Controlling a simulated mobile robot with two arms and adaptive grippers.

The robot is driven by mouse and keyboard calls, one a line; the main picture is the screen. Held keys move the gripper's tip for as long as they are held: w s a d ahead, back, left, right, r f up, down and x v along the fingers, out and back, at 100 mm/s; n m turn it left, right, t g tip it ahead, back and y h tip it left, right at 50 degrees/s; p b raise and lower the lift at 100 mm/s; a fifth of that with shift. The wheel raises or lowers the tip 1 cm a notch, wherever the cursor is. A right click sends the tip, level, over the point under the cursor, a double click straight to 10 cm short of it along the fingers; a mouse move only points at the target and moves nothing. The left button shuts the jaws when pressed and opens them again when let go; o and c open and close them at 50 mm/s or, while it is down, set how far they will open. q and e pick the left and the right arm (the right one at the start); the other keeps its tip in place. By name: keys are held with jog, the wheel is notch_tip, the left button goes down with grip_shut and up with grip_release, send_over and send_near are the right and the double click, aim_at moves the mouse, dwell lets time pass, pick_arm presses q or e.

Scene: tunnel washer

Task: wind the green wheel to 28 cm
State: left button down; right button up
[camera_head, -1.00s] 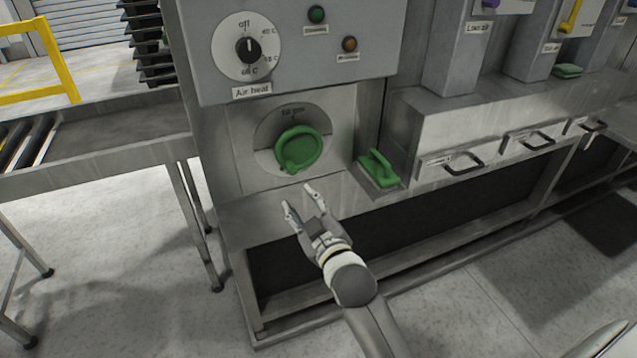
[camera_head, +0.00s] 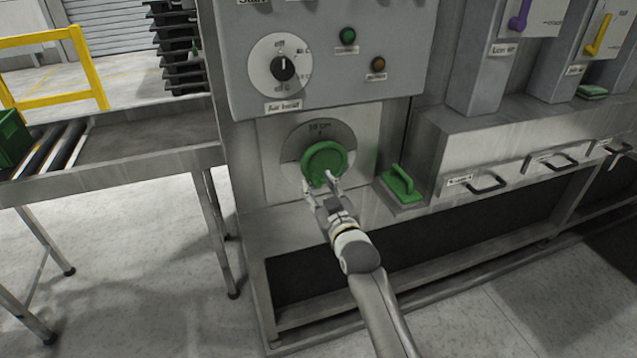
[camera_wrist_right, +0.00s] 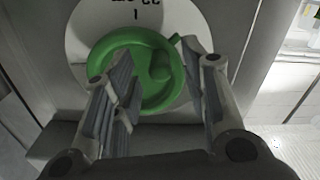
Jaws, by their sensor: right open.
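The green wheel (camera_head: 322,163) is set on a grey round dial plate (camera_head: 345,138) on the machine's front. The dial reads what looks like "10 cm" above a small mark, but the digits are blurred. My right gripper (camera_head: 323,186) is open at the lower edge of the wheel. In the right wrist view the wheel (camera_wrist_right: 136,68) shows a raised knob on its face. My right gripper's fingers (camera_wrist_right: 160,85) stand apart in front of the wheel's lower part; I cannot tell whether they touch it. My left gripper is not in view.
An air heat knob (camera_head: 284,68) is on the panel above, with green and orange buttons (camera_head: 347,36) beside it. A green handled block (camera_head: 402,186) sits on the ledge right of the wheel. Drawers with handles (camera_head: 485,185) are farther right. A roller conveyor (camera_head: 55,150) stands left.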

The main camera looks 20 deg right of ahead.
jog(key=shift+w+a, duration=0.1)
jog(key=shift+w, duration=0.65)
grip_shut()
jog(key=shift+a+r+m+p, duration=0.1)
jog(key=shift+r+m+p, duration=0.1)
jog(key=shift+m+p, duration=0.25)
